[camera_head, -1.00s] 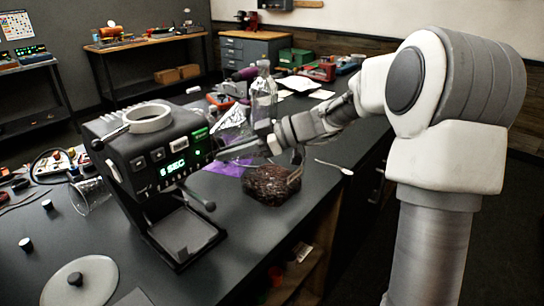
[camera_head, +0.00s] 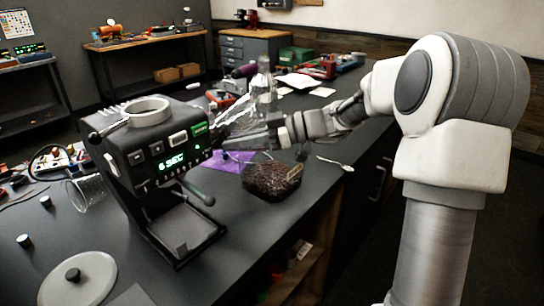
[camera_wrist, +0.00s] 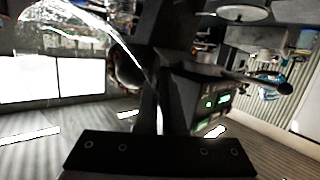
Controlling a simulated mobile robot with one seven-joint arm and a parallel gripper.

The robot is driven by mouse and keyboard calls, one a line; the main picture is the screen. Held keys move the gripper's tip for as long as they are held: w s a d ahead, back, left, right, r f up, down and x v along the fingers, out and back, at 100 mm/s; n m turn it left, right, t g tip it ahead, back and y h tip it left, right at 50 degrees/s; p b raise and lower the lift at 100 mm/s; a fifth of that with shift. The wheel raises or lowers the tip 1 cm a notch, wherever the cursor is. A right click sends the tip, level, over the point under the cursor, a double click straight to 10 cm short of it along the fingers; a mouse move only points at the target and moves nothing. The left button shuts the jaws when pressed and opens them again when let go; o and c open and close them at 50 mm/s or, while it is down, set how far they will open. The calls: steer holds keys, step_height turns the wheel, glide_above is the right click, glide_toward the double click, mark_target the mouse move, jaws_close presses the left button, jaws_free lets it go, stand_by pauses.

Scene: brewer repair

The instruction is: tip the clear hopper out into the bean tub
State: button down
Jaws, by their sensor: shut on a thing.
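My gripper (camera_head: 224,141) is beside the right of the black brewer (camera_head: 160,150), above the counter and to the upper left of the bean tub. It is shut on the clear hopper, which shows as a see-through curved wall (camera_wrist: 82,28) at the upper left of the wrist view. In the head view the hopper (camera_head: 232,112) is faint and partly hidden behind my gripper. I cannot tell its exact tilt or contents. The bean tub (camera_head: 272,181) sits on the counter, full of dark beans.
A clear bottle (camera_head: 264,88) stands behind my gripper. A purple sheet (camera_head: 230,162) lies left of the tub, and a spoon (camera_head: 336,163) right of it. A clear cup (camera_head: 90,192) lies left of the brewer. A round grey lid (camera_head: 78,280) lies in front.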

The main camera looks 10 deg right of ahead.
steer(key=shift+d+r+y+b, duration=0.25)
steer(key=shift+d+y+b, duration=0.05)
steer(key=shift+d+b, duration=0.15)
steer(key=shift+w+d+r+m+t+y+b, duration=0.1)
steer(key=shift+d+r+m+t+y+b, duration=0.2)
steer(key=shift+d+r+y+b, duration=0.65)
steer(key=shift+d+r+m+t+y+b, duration=0.1)
steer(key=shift+m+t+y+b, duration=0.15)
steer(key=shift+y+b, duration=0.8)
steer(key=shift+w+d+r+m+t+y+b, duration=0.1)
steer(key=shift+d+r+m+t+y+b, duration=0.25)
steer(key=shift+r, duration=0.35)
steer(key=shift+s+d+r+m+y+b, duration=0.1)
steer(key=shift+d+r+m+y+b, duration=0.05)
steer(key=shift+d+r+y+b, duration=0.4)
steer(key=shift+w+d+r+m+t+y+b, duration=0.1)
steer(key=shift+d+r+m+t+y+b, duration=0.25)
steer(key=shift+r, duration=0.45)
steer(key=shift+w+d+r+m+t+y+b, duration=0.1)
steer(key=shift+d+r+m+t+y+b, duration=0.35)
steer(key=shift+d+r, duration=0.4)
stand_by(0.6)
steer(key=shift+d+r+m+y+b, duration=0.15)
steer(key=shift+r+m+y+b, duration=0.05)
steer(key=shift+m+y+b, duration=0.1)
stand_by(0.9)
